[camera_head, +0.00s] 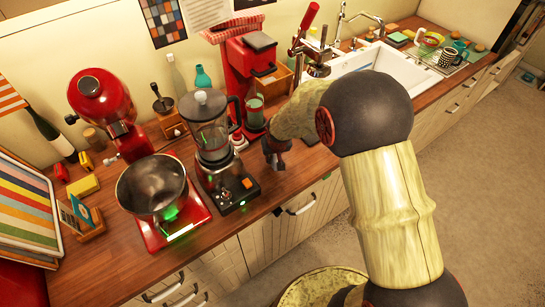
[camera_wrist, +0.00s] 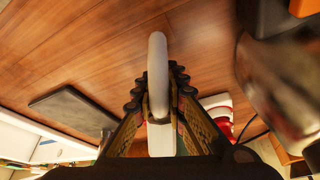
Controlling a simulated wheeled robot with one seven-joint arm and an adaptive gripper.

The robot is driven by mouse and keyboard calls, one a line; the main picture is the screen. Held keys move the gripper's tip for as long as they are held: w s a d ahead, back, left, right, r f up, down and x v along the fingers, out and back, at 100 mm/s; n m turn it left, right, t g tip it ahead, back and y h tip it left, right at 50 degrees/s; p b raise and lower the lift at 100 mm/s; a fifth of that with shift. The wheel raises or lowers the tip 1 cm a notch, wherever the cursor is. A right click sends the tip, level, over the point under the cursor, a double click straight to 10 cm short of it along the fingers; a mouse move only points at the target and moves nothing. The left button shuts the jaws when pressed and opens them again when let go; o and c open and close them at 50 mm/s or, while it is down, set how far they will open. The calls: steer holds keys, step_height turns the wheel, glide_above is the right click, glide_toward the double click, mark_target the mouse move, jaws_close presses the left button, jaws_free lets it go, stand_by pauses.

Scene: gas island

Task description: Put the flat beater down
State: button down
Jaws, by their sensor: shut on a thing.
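The flat beater (camera_wrist: 157,80) shows in the wrist view as a pale, rounded, narrow shape standing up between the fingers. My gripper (camera_wrist: 160,108) is shut on it, with a finger on each side. Wooden counter (camera_wrist: 60,50) shows behind the beater; I cannot tell whether they touch. In the head view my gripper (camera_head: 277,150) is low over the counter's front part, to the right of the blender (camera_head: 212,140). The beater cannot be made out there.
A red coffee machine (camera_head: 250,65) stands behind my gripper. A white sink (camera_head: 365,65) lies to the back right. A dark flat slab (camera_wrist: 72,108) shows at the left in the wrist view. Bare counter (camera_head: 300,172) shows by the front edge near my gripper.

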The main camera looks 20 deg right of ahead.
steer(key=shift+f, duration=0.2)
steer(key=shift+f, duration=0.1)
steer(key=shift+f+b, duration=0.35)
steer(key=c, duration=1.8)
jaws_free()
steer(key=shift+c, duration=0.2)
steer(key=shift+r, duration=0.1)
